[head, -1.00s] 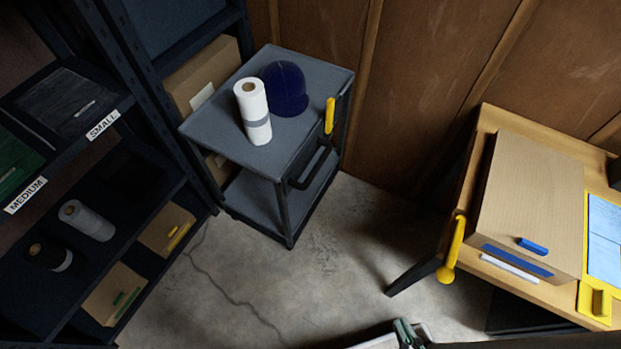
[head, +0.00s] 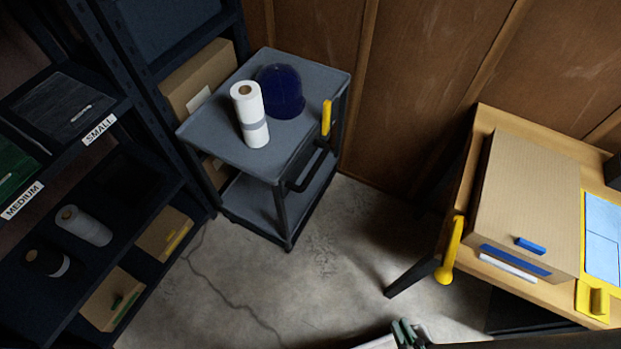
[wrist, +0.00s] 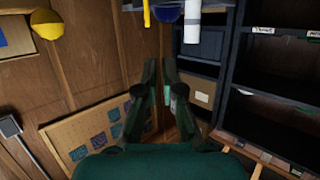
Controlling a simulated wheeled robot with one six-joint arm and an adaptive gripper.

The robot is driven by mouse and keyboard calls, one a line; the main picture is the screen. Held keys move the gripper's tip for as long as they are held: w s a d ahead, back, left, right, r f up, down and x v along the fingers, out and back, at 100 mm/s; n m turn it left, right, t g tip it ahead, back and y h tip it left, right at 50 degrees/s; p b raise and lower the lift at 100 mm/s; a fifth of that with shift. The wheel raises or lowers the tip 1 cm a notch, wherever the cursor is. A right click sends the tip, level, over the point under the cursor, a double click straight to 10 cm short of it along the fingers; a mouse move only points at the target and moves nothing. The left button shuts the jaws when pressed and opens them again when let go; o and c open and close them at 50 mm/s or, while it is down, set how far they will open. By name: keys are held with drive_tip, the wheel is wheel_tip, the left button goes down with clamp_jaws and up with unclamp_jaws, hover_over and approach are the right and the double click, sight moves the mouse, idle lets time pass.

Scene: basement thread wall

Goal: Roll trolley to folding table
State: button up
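The trolley (head: 205,141) is a grey two-tier cart beside the dark shelving, near the wooden wall. A dark handle (head: 306,171) is on its right-hand side. A white roll (head: 249,113) and a dark blue cap (head: 281,91) stand on its top. The folding table (head: 461,180) has a pale wooden top and dark legs, at the right. My gripper (head: 404,333) shows only partly at the bottom edge of the head view, apart from the trolley. In the wrist view its two dark green fingers (wrist: 161,68) stand apart with nothing visibly held between them.
Dark shelving (head: 140,118) with boxes and rolls lines the left. A cardboard box (head: 525,200) stands on the table, with a yellow rounded object (head: 452,250) at its near left edge. Bare concrete floor (head: 330,262) lies between trolley and table.

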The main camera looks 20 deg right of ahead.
drive_tip(key=o, duration=0.4)
drive_tip(key=shift+w+f, duration=0.1)
drive_tip(key=shift+f, duration=0.15)
drive_tip(key=shift+o, duration=0.9)
drive_tip(key=w+d+f+m+g+h, duration=0.1)
drive_tip(key=w+f+m, duration=0.3)
drive_tip(key=f, duration=0.5)
drive_tip(key=shift+w, duration=0.75)
drive_tip(key=m+y, duration=0.7)
drive_tip(key=m, duration=0.2)
approach(315, 168)
drive_tip(key=f, duration=0.2)
drive_tip(key=shift+t, duration=0.4)
drive_tip(key=x, duration=1)
drive_tip(key=shift+w+d+r, duration=0.1)
drive_tip(key=shift+w+r, duration=0.05)
drive_tip(key=shift+w, duration=0.05)
clamp_jaws()
